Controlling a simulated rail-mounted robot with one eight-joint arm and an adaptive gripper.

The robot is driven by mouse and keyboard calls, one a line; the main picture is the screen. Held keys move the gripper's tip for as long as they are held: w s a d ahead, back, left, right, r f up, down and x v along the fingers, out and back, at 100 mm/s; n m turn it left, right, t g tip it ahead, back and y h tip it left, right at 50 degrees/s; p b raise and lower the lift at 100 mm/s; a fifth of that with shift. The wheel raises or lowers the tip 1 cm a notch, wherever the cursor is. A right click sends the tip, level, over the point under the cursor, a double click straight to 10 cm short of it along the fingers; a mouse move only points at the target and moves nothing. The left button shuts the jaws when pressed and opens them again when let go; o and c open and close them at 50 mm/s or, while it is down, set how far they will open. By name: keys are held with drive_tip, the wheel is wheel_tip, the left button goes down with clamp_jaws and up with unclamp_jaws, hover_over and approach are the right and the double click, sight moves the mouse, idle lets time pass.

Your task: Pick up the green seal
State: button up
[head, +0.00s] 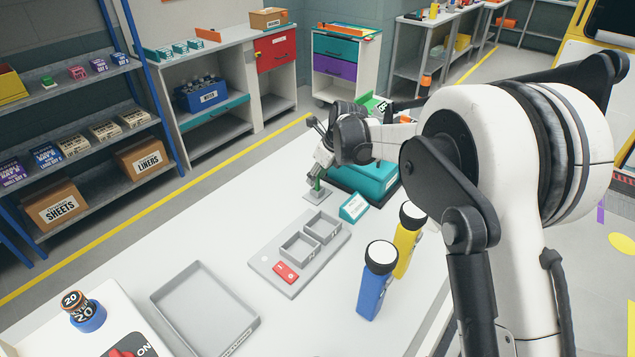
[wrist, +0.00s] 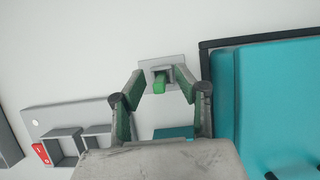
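The green seal (wrist: 160,84) is a small green block standing on a square grey plate (wrist: 179,64) in the wrist view. In the head view, the plate (head: 318,197) lies on the white worktop and the seal is a thin green piece partly hidden by my gripper (head: 317,178). In the wrist view, my gripper (wrist: 161,84) is open, with green pads on its fingers. The seal appears between the two fingertips, with a gap on each side. I cannot tell how far the fingertips are above the plate.
A teal case (head: 372,183) with a dark border lies close right of the seal. A small teal sign (head: 354,208) and a grey tray with a red piece (head: 285,272) are nearer.

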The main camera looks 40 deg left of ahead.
clamp_jaws()
